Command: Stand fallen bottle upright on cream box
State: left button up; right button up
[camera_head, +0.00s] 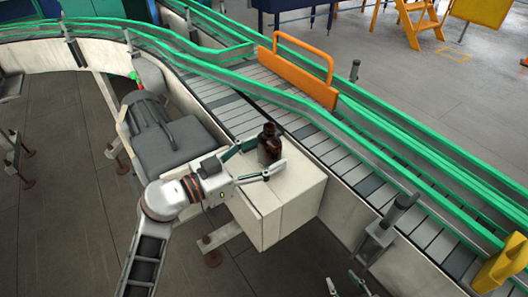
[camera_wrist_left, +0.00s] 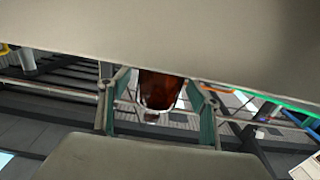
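The amber bottle (camera_head: 270,150) stands upright, dark cap up, on the top of the cream box (camera_head: 305,182) in the head view. My left gripper (camera_head: 265,158) is open, with one finger on each side of the bottle. In the left wrist view the reddish-brown bottle (camera_wrist_left: 160,88) shows between the two green-grey fingers of my left gripper (camera_wrist_left: 157,112), with a gap on each side. A broad pale surface hides part of the bottle there. My right gripper (camera_head: 340,278) shows only at the bottom edge of the head view, with its fingertips apart and nothing seen between them.
A roller conveyor (camera_head: 345,165) with green rails runs diagonally behind the box. An orange gate (camera_head: 295,75) stands across it. A dark grey motor unit (camera_head: 165,135) is left of the box. A grey post (camera_head: 385,225) stands to the right. The box top around the bottle is clear.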

pick_arm(q)
jog(key=shift+r, duration=0.2)
jog(key=v, duration=1.2)
